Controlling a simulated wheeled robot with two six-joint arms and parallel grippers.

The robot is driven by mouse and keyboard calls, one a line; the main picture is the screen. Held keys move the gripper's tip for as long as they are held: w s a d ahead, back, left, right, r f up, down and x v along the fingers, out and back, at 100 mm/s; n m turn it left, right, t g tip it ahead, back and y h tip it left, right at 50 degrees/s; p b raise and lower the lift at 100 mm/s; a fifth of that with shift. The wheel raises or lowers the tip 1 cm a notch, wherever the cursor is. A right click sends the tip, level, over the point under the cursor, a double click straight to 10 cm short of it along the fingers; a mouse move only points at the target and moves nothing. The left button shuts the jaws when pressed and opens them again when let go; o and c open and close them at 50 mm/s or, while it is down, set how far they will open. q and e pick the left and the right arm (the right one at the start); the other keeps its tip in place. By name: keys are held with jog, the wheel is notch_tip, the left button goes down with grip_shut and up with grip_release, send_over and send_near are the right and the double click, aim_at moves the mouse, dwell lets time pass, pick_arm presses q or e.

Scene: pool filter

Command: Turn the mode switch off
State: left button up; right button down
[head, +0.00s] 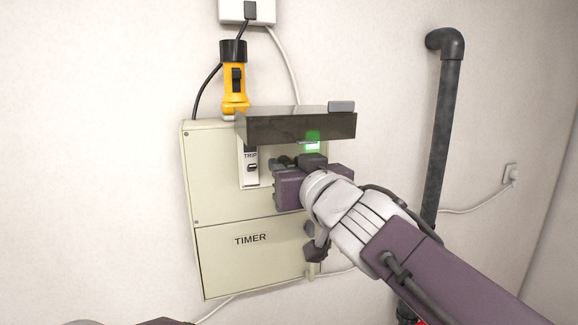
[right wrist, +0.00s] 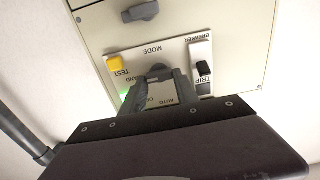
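The mode switch is a dark knob (right wrist: 158,73) on a pale plate lettered MODE, AUTO and HAND in the right wrist view. My right gripper (right wrist: 160,84) has one finger on either side of the knob, tips close to the panel. A strip of plate shows between the fingers. I cannot tell whether the fingers press on the knob. In the head view my right gripper (head: 285,164) reaches the beige control box (head: 213,170) below its dark hood, and hides the switch. My left gripper is not in view.
A dark hood (head: 290,127) juts out above the switches. The TRIP breaker (head: 251,168) and yellow TEST button (right wrist: 115,63) are close by. A green light (head: 312,143) glows under the hood. A yellow flashlight (head: 235,85) stands on top; a grey pipe (head: 438,130) runs down the right.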

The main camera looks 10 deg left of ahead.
dwell(0.3)
jog(key=n, duration=0.4)
jog(key=shift+s+a+n, duration=0.1)
jog(key=shift+n, duration=2.2)
jog(key=c, duration=1.1)
grip_release()
jog(key=shift+o, duration=0.9)
jog(key=shift+a, duration=0.1)
jog(key=shift+f+b, duration=0.1)
jog(key=shift+b, duration=0.2)
